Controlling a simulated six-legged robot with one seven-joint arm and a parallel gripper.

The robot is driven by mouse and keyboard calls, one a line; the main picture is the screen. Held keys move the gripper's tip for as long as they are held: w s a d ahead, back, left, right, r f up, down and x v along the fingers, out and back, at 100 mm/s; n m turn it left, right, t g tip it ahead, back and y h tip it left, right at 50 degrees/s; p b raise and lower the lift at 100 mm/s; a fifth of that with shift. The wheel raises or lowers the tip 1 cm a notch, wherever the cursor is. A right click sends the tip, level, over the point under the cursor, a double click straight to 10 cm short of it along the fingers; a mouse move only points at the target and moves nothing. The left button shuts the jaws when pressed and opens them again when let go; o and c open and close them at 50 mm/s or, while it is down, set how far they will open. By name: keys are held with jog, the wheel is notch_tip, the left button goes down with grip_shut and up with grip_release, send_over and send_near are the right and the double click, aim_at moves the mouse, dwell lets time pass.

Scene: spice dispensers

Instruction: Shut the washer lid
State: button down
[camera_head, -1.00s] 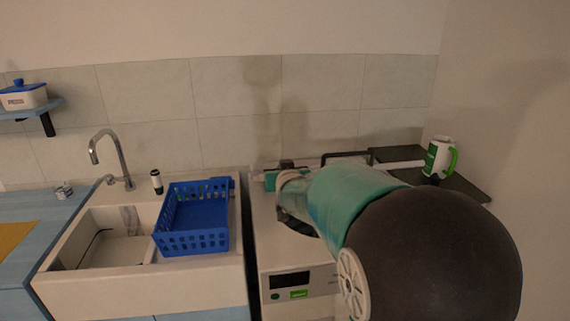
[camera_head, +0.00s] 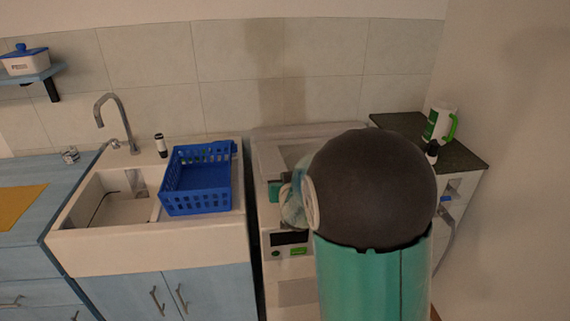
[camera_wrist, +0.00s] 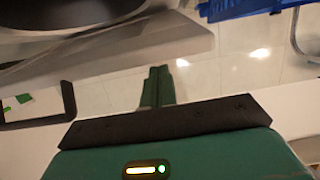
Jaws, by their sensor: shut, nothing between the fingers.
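The white washer (camera_head: 291,290) stands right of the sink, with a dark display on its front. Its pale top and lid area (camera_head: 292,153) shows behind my arm, partly hidden; I cannot tell the lid's angle there. My gripper (camera_head: 273,191) is over the left front part of the washer, pointing left, mostly hidden by my arm. In the wrist view, my green fingers (camera_wrist: 157,86) are together and empty. A pale grey slab edge (camera_wrist: 130,52) lies beyond them, beside a dark rounded shape. Contact with the lid cannot be told.
A blue basket (camera_head: 198,207) sits at the right side of the white sink (camera_head: 120,250). A tiled wall stands close behind. My arm covers much of the washer.

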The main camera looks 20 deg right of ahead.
jog(key=f, duration=0.2)
jog(key=s+f, duration=0.1)
jog(key=f, duration=0.2)
jog(key=s+f, duration=0.1)
jog(key=f, duration=0.2)
jog(key=shift+a, duration=0.25)
